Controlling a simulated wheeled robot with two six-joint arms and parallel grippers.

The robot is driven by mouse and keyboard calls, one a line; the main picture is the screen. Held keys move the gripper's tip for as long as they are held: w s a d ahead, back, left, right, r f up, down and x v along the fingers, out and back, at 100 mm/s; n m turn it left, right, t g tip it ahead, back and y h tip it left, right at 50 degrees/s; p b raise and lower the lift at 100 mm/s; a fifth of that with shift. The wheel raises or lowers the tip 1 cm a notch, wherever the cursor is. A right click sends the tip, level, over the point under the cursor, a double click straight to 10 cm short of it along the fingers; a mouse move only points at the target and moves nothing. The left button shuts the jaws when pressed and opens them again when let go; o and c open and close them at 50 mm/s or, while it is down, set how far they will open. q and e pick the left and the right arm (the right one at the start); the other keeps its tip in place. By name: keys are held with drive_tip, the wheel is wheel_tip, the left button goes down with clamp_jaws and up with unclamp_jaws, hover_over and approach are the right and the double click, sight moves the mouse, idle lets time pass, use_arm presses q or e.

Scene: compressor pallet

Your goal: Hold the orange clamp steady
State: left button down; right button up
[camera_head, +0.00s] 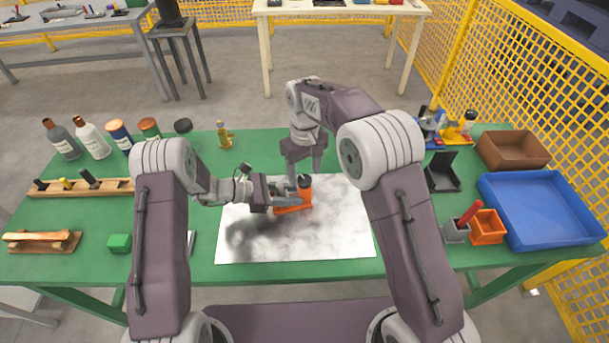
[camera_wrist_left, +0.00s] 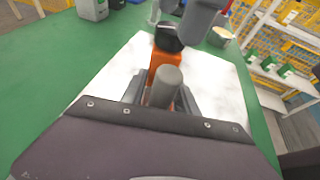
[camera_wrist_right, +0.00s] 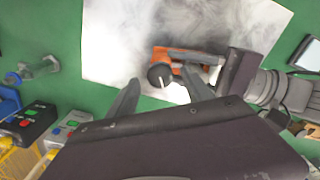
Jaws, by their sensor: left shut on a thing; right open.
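The orange clamp (camera_head: 296,207) stands on the pale, smudged sheet in the middle of the green table. It has a dark round knob (camera_head: 304,181) on its far side. My left gripper (camera_head: 286,195) reaches in from the left and is shut on the clamp. In the left wrist view a grey rounded bar (camera_wrist_left: 166,86) lies between its fingers, with the orange body (camera_wrist_left: 162,62) beyond. My right gripper (camera_wrist_right: 160,92) is open and empty, above and beside the clamp. The knob (camera_wrist_right: 159,75) shows between its fingertips in the right wrist view; I cannot tell whether they touch it.
The smudged sheet (camera_head: 345,230) is otherwise bare. At right are a blue tray (camera_head: 540,205), a brown bin (camera_head: 512,150), a black holder (camera_head: 442,172) and a small orange box (camera_head: 487,227). Bottles (camera_head: 92,140) and a wooden rack (camera_head: 110,187) stand at left.

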drive_tip(key=shift+f, duration=1)
clamp_jaws()
drive_tip(key=m, duration=0.3)
unclamp_jaws()
drive_tip(key=shift+r, duration=0.15)
